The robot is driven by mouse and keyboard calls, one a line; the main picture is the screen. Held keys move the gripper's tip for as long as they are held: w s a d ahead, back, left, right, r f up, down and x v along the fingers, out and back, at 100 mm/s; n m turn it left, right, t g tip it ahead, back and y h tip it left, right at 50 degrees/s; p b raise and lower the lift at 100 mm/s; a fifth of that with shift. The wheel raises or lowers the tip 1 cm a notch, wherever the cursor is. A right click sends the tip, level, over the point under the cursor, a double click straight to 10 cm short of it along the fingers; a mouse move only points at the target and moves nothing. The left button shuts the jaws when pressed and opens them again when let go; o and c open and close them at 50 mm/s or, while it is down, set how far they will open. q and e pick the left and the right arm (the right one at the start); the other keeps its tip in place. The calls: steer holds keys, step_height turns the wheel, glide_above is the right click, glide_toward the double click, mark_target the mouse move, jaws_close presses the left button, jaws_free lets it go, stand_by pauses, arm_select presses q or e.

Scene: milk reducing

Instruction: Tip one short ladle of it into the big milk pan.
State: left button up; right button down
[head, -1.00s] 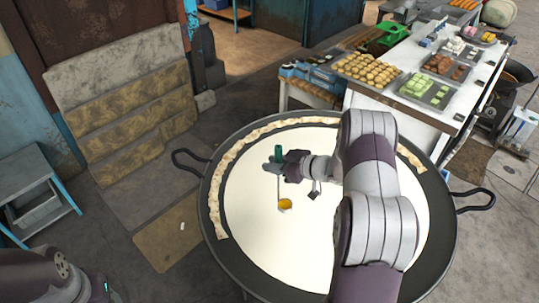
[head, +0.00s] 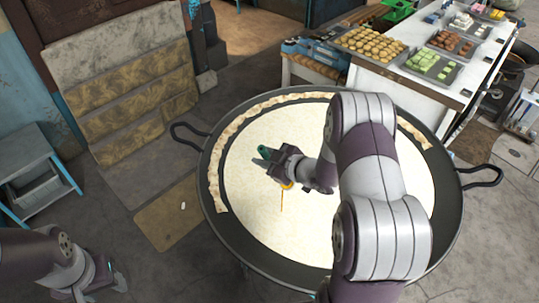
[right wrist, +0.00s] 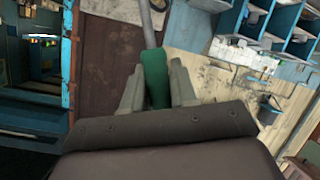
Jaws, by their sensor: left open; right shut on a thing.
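The big milk pan (head: 220,235) is a wide dark pan full of pale, slightly speckled milk, with a crusty cream strip along its inner wall. My right gripper (head: 272,160) is over the pan, shut on the green handle (head: 264,149) of the ladle. The green handle (right wrist: 155,78) also shows between the fingers in the right wrist view, with a grey shaft beyond it. The ladle's bowl is mostly hidden by the gripper. A thin orange-yellow stream (head: 282,200) falls below it toward the milk. My left gripper (head: 118,282) is open and empty at the lower left, outside the pan.
A white counter (head: 437,85) with trays of sweets stands behind the pan at the right. A grey side table (head: 35,150) stands at the left. The pan's loop handles (head: 484,177) stick out at both sides. Stone steps and bare floor lie left of the pan.

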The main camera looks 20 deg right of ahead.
arm_select(q)
step_height(320, 180, down, 22)
steer(key=b, duration=2.1)
arm_select(e)
steer(key=s+a+f+n+t+h, duration=0.2)
steer(key=s+a+f+n+t, duration=0.2)
steer(key=f, duration=0.7)
steer(key=s+a+n, duration=0.2)
steer(key=a+n, duration=0.2)
steer(key=a, duration=0.1)
